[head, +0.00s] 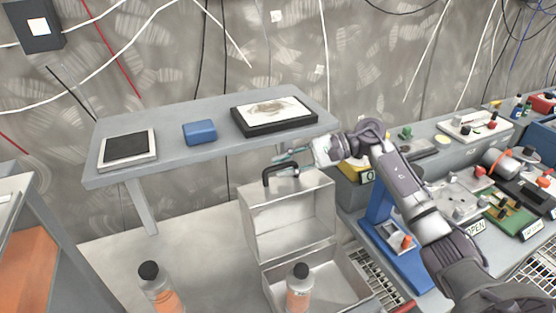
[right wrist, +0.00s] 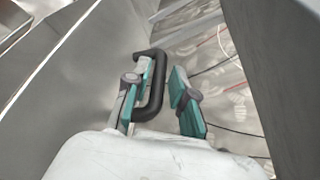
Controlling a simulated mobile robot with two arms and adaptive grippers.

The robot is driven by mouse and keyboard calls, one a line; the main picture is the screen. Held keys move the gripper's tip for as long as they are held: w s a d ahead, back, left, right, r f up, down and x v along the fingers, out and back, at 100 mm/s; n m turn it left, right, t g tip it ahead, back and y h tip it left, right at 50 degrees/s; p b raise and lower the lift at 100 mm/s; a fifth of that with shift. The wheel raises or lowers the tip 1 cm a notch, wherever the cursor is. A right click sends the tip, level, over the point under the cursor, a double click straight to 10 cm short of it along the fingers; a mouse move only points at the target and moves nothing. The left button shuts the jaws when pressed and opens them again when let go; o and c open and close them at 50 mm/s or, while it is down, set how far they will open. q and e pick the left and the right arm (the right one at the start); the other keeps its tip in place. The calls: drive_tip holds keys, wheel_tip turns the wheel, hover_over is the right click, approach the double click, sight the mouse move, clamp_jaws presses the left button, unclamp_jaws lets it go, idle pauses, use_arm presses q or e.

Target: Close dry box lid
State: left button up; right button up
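The dry box (head: 318,280) is a grey metal case standing open on the floor. Its lid (head: 290,220) is raised upright at the back, with a black handle (head: 268,176) on its top edge. My right gripper (head: 292,156) is at the handle, reaching in from the right. In the right wrist view its teal fingers (right wrist: 160,95) are apart, and the black handle (right wrist: 154,85) lies between them, close to the left finger. Whether it touches that finger is unclear. My left gripper is not in view.
An orange bottle (head: 299,290) with a black cap stands at the box, and another bottle (head: 158,287) stands left of it. A grey shelf table (head: 170,155) is behind the lid. A cluttered workbench (head: 440,175) is at the right, beneath my right arm.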

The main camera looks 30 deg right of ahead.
drive_tip(key=shift+x, duration=0.9)
drive_tip(key=shift+c, duration=0.4)
clamp_jaws()
